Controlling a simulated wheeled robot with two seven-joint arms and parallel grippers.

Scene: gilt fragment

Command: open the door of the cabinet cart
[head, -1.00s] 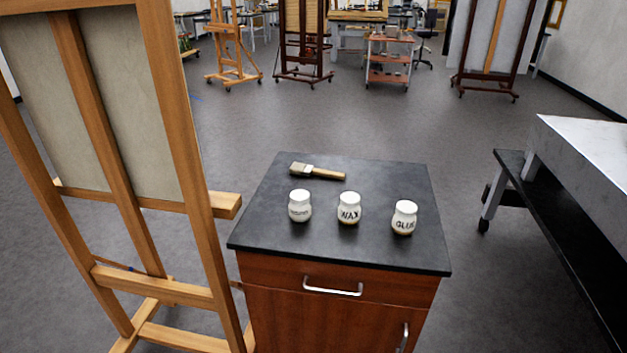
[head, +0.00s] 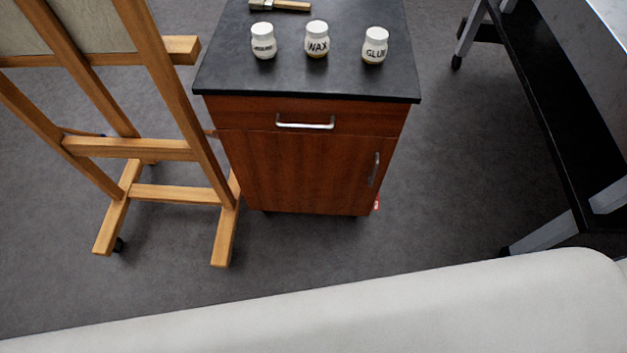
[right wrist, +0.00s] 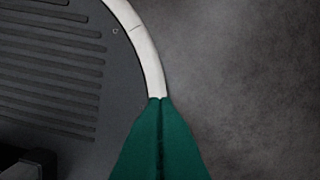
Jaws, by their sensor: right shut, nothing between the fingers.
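The cabinet cart has a black top (head: 300,80), a reddish wood drawer with a horizontal metal handle (head: 305,123), and below it a wood door (head: 290,170). The door is shut, with a vertical metal handle (head: 374,169) near its right edge. Neither gripper is in the head view. In the right wrist view my right gripper (right wrist: 158,101) shows as green fingers pressed together, with nothing between them. It is away from the cart, over the grey floor.
A wooden easel (head: 130,146) stands close at the cart's left. Jars (head: 316,40) and a brush (head: 280,5) are on the top. A table with a black shelf (head: 540,110) stands at the right. Floor (head: 440,200) between cart and table is clear.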

